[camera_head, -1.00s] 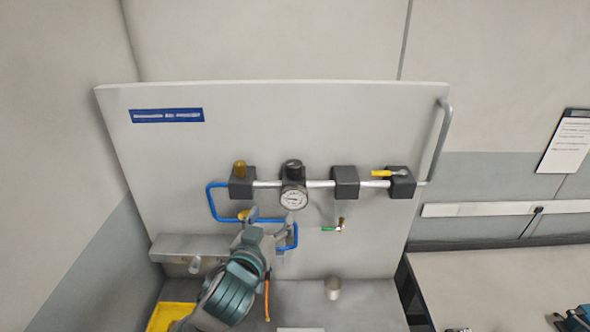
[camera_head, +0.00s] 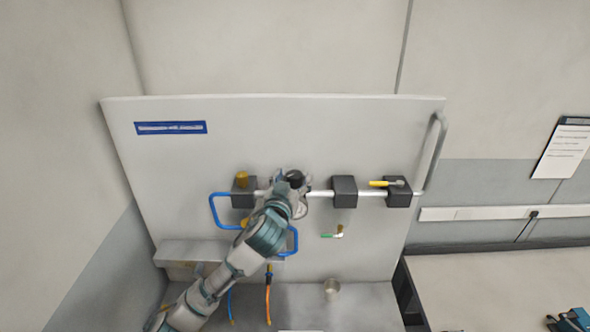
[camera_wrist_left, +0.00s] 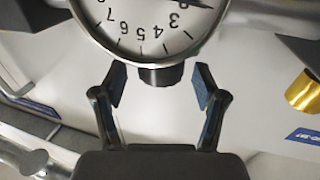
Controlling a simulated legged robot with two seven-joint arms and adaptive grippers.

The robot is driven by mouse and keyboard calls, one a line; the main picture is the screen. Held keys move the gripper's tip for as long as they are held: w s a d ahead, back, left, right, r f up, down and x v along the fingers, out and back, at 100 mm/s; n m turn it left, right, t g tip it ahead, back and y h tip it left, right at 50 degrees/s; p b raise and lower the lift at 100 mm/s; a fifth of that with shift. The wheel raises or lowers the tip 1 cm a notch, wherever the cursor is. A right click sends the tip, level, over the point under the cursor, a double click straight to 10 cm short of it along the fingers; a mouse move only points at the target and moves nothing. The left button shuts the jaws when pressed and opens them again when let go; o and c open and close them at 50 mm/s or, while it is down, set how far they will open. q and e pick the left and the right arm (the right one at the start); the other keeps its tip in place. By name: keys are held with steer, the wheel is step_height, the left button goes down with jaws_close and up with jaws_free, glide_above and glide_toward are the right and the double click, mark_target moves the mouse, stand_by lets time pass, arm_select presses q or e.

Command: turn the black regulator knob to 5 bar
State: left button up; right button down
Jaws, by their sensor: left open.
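The black regulator knob (camera_head: 295,177) sits on top of the regulator on the wall panel's pipe. In the left wrist view the knob (camera_wrist_left: 160,76) shows below the gauge edge, between the two finger pads and apart from both. The round pressure gauge (camera_wrist_left: 150,28) is upside down there and cut by the top edge. Its digits 3 to 7 show, with part of a dark needle. In the head view the gauge (camera_head: 302,209) is mostly hidden by my left gripper (camera_head: 290,181). This gripper (camera_wrist_left: 160,87) is open and empty around the knob. My right gripper is out of view.
A brass-topped block (camera_head: 242,192) stands left of the regulator. Black block (camera_head: 344,190) and yellow-handled valve (camera_head: 386,183) are to the right. A blue hose (camera_head: 212,210) loops behind my arm. A metal cup (camera_head: 332,289) stands on the bench.

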arm_select(q)
steer(key=shift+x, duration=1)
steer(key=c, duration=1.2)
steer(key=shift+a+m+h, duration=0.1)
steer(key=shift+m+h, duration=0.3)
steer(key=shift+h, duration=0.2)
steer(key=m+g+h, duration=0.2)
steer(key=m+h, duration=0.1)
steer(key=h, duration=0.1)
steer(key=m+g+h, duration=0.2)
steer(key=h, duration=0.1)
steer(key=shift+a+g, duration=0.1)
steer(key=shift+g, duration=0.2)
steer(key=shift+m+g+h+b, duration=1)
steer(key=shift+m+g+h, duration=0.95)
steer(key=shift+g, duration=0.75)
steer(key=shift+m, duration=0.35)
steer(key=o, duration=1.2)
